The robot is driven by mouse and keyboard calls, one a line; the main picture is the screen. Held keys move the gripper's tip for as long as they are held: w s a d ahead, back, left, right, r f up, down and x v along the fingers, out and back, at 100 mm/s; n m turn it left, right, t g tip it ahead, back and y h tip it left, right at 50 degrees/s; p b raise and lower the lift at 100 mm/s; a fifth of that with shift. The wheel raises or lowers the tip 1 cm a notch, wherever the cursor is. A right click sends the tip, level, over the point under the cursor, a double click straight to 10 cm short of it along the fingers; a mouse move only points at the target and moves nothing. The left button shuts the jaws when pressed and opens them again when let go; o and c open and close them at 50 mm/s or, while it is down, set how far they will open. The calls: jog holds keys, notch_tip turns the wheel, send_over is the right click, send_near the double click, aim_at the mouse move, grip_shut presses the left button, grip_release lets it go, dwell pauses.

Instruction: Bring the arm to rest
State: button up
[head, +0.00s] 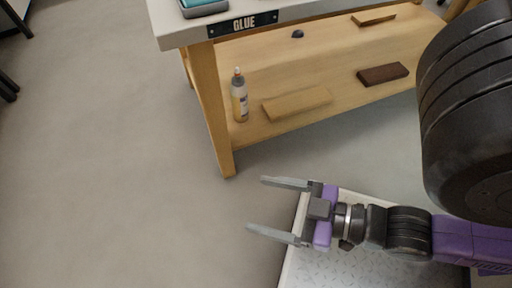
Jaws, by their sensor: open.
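My gripper (268,207) is in the lower middle of the head view, pointing left. Its two grey fingers are spread wide apart with nothing between them. The purple and black arm behind it reaches in from the right edge. The gripper is in front of the workbench (208,100), apart from it in the picture, with bare floor showing beyond its fingertips.

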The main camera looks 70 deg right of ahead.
notch_tip(320, 180, up, 34)
jog(key=p, duration=3.3)
jog(key=shift+p, duration=0.4)
